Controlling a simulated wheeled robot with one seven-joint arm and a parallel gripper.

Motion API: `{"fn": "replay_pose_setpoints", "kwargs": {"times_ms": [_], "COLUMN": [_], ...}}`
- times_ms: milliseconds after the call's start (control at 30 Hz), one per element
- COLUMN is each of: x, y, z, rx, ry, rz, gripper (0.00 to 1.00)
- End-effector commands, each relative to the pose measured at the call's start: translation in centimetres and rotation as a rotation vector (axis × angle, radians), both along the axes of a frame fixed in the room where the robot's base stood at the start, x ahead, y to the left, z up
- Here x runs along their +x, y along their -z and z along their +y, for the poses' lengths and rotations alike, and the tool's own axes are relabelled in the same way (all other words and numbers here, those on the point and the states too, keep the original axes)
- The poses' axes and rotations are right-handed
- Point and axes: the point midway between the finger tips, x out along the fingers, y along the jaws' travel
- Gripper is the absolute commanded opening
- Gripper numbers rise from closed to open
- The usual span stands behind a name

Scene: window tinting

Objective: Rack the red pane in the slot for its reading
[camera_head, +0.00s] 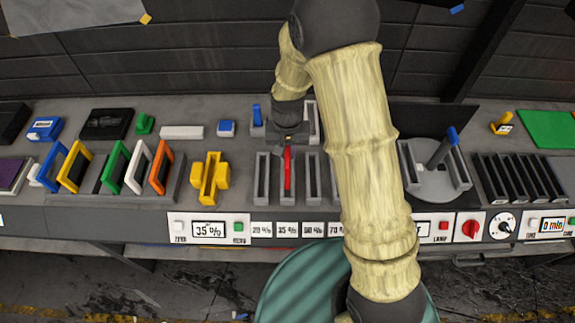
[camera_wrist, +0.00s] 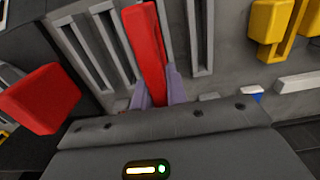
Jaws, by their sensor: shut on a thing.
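The red pane (camera_head: 287,168) stands edge-on at the second rack slot from the left in the head view, above the label reading 35 % (camera_head: 288,229). The meter display (camera_head: 209,229) also reads 35 %. My gripper (camera_head: 290,138) is at the pane's far end, and its fingers (camera_wrist: 155,88) are shut on the red pane (camera_wrist: 146,45) in the wrist view. The pane lines up with that slot; I cannot tell whether it rests on the slot's bottom. The neighbouring rack slots (camera_head: 262,178) look empty.
A yellow holder (camera_head: 209,180) stands left of the rack, beyond it a stand with coloured frames (camera_head: 115,167). Right of my arm are a round turntable (camera_head: 436,183) and a dark slotted rack (camera_head: 518,178). A red block (camera_wrist: 40,98) shows at the wrist view's left.

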Motion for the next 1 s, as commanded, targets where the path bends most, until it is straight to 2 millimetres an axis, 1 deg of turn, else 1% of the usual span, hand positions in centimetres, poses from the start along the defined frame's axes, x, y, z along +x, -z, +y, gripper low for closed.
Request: {"fn": "replay_pose_setpoints", "kwargs": {"times_ms": [100, 200, 400, 567, 667, 833, 900, 1000], "x": [-0.1, 0.0, -0.1, -0.1, -0.2, -0.3, -0.3, -0.2], "y": [1.5, 2.2, 2.3, 2.6, 3.6, 5.9, 6.5, 6.6], "z": [-0.1, 0.0, 0.4, 0.4, 0.3, 0.0, 0.0, 0.0], "rx": [-0.001, 0.000, 0.001, 0.000, -0.001, -0.003, -0.003, -0.001], "ry": [0.001, 0.001, -0.009, -0.008, -0.006, -0.002, -0.002, -0.001], "rz": [0.003, 0.000, -0.002, 0.000, 0.003, 0.007, 0.007, 0.004], "gripper": [0.00, 0.00, 0.00, 0.00, 0.00, 0.00, 0.00, 0.00]}}
